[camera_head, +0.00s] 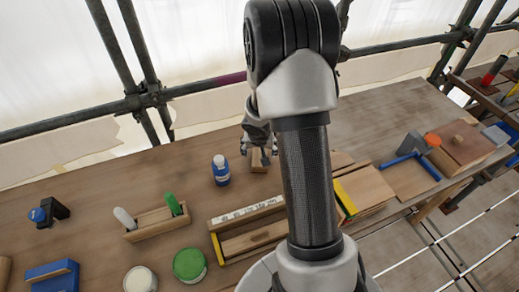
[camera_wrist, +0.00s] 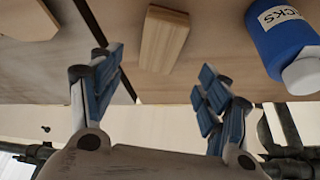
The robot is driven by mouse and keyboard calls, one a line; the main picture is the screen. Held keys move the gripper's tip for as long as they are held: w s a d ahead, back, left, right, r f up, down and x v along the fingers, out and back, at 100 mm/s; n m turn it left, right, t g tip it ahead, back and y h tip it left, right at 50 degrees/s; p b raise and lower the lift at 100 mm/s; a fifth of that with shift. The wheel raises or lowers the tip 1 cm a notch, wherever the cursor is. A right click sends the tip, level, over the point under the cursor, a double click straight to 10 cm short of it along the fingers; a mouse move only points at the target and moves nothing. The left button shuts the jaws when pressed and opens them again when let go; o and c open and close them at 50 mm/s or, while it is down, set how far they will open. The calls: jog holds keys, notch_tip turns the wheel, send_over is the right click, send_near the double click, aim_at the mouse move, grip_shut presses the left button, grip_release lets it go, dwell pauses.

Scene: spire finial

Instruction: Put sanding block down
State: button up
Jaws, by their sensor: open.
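A small wooden block (camera_head: 259,162), which looks like the sanding block, lies on the bench top at the back middle. In the wrist view the block (camera_wrist: 164,40) lies flat, its long side slightly tilted, beyond and between my fingertips. My gripper (camera_head: 258,148) is at the block, partly hidden behind my arm in the head view. In the wrist view my gripper (camera_wrist: 160,85) has its blue-padded fingers spread wide, with a gap on both sides of the block. Nothing is held between them.
A blue bottle (camera_head: 221,170) with a white cap stands just left of the block; it also shows in the wrist view (camera_wrist: 285,38). In front are a long wooden box (camera_head: 250,214), a wooden holder (camera_head: 157,222) and a green tin (camera_head: 189,265). Scaffold rails run behind the bench.

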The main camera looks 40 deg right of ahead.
jog(key=s+a+r+n+h, duration=0.1)
jog(key=s+a+r, duration=0.25)
jog(key=r, duration=0.65)
jog(key=s+a+r+n, duration=0.1)
jog(key=s+a+r, duration=0.25)
jog(key=r, duration=0.65)
jog(key=s+a+r+n+y, duration=0.2)
jog(key=s+a+r, duration=0.1)
jog(key=s+a, duration=0.4)
jog(key=s+a+r+n+t+y, duration=0.1)
jog(key=s+a+r+n, duration=0.2)
jog(key=s+a, duration=0.5)
jog(key=shift+s+a+r+y, duration=0.25)
jog(key=shift+s+r+y, duration=0.15)
jog(key=shift+s+r, duration=0.6)
jog(key=shift+s+f, duration=0.2)
